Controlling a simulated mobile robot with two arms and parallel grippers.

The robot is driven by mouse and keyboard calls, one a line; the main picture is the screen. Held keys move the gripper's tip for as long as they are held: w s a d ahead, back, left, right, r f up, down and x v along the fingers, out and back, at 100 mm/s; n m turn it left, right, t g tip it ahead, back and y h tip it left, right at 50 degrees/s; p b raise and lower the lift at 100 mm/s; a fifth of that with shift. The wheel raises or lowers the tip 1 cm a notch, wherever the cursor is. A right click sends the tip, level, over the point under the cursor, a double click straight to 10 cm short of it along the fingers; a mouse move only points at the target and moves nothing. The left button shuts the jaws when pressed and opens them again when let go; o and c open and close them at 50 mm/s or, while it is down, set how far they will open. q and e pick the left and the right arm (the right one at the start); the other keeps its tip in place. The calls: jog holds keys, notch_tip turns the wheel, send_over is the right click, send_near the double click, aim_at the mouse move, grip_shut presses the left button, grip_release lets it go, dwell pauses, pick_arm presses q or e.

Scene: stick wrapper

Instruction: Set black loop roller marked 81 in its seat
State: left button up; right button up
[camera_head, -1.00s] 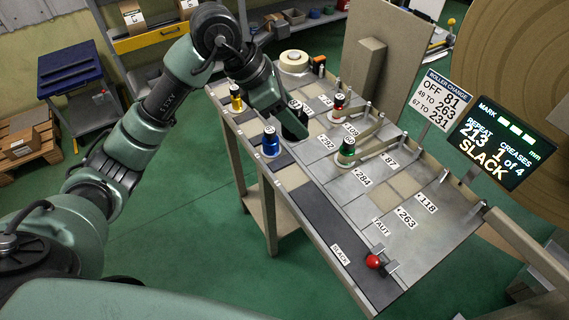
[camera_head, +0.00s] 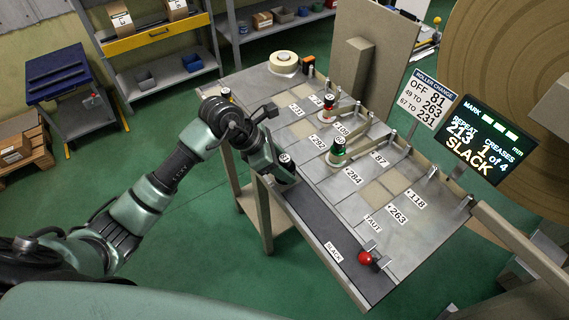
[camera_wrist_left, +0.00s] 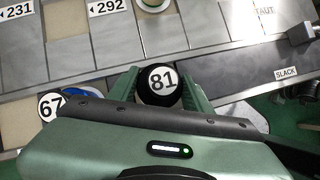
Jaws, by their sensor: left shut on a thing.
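The black loop roller marked 81 (camera_wrist_left: 160,84) is held upright between the fingers of my left gripper (camera_wrist_left: 160,92) in the left wrist view. In the head view, the roller's top (camera_head: 285,158) shows at my left gripper (camera_head: 283,172), over the near edge strip (camera_head: 317,221) of the table. I cannot tell whether its base touches the strip or is clear of it. Its seat cannot be made out under the gripper. A white disc marked 67 on a blue roller (camera_wrist_left: 78,93) shows left of the gripper, partly hidden. My right gripper is not in view.
A red-banded roller (camera_head: 329,109) and a green roller (camera_head: 338,151) stand on the table beside arms. A red-knobbed lever (camera_head: 365,258) is by the SLACK label. A tape roll (camera_head: 284,62) is at the back. A screen (camera_head: 491,139) reads SLACK.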

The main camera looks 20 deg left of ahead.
pick_arm(q)
jog(key=shift+f, duration=0.1)
jog(key=o, duration=1.5)
jog(key=shift+r, duration=0.3)
jog(key=shift+a+r, duration=0.2)
jog(key=shift+r, duration=0.05)
jog(key=b+v, duration=0.1)
jog(key=v, duration=1)
jog(key=shift+r+b, duration=0.1)
jog(key=shift+b, duration=0.3)
